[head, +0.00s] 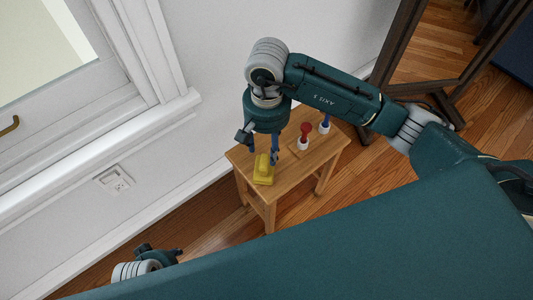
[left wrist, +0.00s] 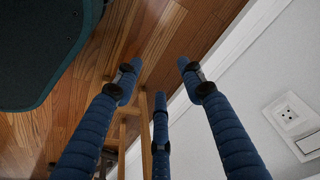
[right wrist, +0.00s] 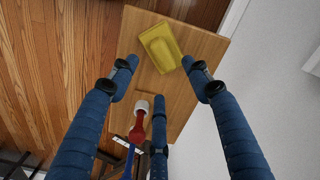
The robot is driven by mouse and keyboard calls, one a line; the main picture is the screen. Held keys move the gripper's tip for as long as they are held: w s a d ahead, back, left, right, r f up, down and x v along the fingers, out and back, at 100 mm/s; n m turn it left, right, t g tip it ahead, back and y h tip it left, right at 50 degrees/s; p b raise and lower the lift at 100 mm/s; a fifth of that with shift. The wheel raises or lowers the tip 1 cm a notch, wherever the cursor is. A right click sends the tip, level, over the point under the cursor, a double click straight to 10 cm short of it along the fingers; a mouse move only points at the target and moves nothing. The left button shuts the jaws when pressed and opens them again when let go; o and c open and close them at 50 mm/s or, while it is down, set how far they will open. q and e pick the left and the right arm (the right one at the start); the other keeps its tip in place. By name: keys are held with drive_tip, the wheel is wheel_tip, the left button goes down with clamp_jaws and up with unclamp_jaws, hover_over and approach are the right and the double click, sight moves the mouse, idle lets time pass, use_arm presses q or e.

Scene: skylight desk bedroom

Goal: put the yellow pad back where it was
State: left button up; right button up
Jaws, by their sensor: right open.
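The yellow pad (head: 263,174) lies on the small wooden table (head: 320,152), near its left end in the head view. It has a raised block on a flat base. In the right wrist view the pad (right wrist: 160,47) lies just beyond the fingertips, near a corner of the tabletop. My right gripper (head: 263,151) is open above the table, close to the pad, with nothing between its fingers. Whether a finger touches the pad is unclear. My left gripper (head: 172,253) is low at the left; its wrist view shows spread, empty fingers (left wrist: 157,80).
A red-topped item with a white base (head: 304,137) and a blue-topped one (head: 325,124) stand on the table, right of my right gripper. The white wall with an outlet (head: 116,181) runs behind. A dark-framed mirror (head: 400,45) stands at the back right.

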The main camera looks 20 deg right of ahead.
drive_tip(key=shift+r, duration=1.85)
